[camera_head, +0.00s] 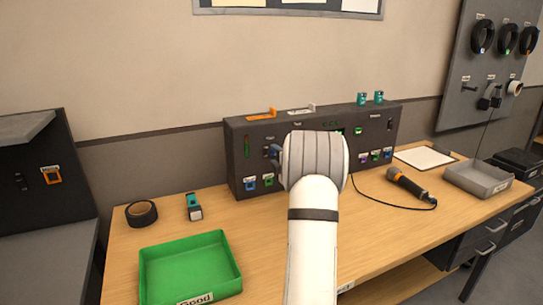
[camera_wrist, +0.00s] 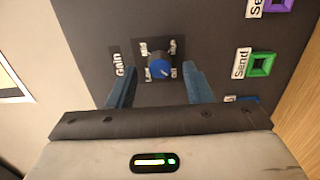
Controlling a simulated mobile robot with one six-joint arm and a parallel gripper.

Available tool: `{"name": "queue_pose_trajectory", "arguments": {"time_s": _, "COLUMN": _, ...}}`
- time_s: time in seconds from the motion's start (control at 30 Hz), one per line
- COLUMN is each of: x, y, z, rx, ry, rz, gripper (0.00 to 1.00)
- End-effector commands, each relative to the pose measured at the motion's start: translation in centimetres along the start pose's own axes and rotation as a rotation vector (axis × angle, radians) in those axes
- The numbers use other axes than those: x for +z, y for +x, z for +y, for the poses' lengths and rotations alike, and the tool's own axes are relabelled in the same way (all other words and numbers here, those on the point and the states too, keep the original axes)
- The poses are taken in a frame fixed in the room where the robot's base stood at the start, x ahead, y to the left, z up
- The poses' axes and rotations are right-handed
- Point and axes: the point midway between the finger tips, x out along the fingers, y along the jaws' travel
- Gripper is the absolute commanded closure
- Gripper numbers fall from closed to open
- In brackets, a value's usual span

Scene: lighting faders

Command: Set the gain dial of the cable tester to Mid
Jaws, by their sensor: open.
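The cable tester (camera_head: 237,140) is a dark box at the back of the bench. Its gain dial (camera_wrist: 159,68) is a round knob with a blue cap, seen in the wrist view beside the "GAIN" label. Small position labels ring the dial, too small to read surely, and I cannot tell which one it points to. My gripper (camera_wrist: 161,86) is open, with one blue finger on each side of the dial in the picture. I cannot tell whether they touch it. In the head view my gripper (camera_head: 277,152) is at the tester's left part, mostly hidden by my wrist.
A green tray (camera_head: 190,287), black tape roll (camera_head: 141,213), microphone (camera_head: 408,185) with its cable and grey tray (camera_head: 478,180) lie on the bench.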

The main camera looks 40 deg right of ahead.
Motion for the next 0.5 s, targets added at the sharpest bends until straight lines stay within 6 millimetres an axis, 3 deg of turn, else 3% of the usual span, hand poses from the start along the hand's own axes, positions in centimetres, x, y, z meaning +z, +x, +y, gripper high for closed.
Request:
{"name": "queue_pose_trajectory", "arguments": {"time_s": 0.13, "x": -0.04, "y": 1.27, "z": 0.02, "rx": 0.0, "ry": 0.001, "rz": 0.0, "gripper": 0.54}}
{"name": "queue_pose_trajectory", "arguments": {"time_s": 0.43, "x": 0.02, "y": 1.49, "z": -0.01, "rx": -0.001, "ry": 0.002, "rz": -0.001, "gripper": 0.54}}
{"name": "queue_pose_trajectory", "arguments": {"time_s": 0.5, "x": 0.03, "y": 1.48, "z": -0.01, "rx": -0.001, "ry": 0.002, "rz": -0.001, "gripper": 0.6}}
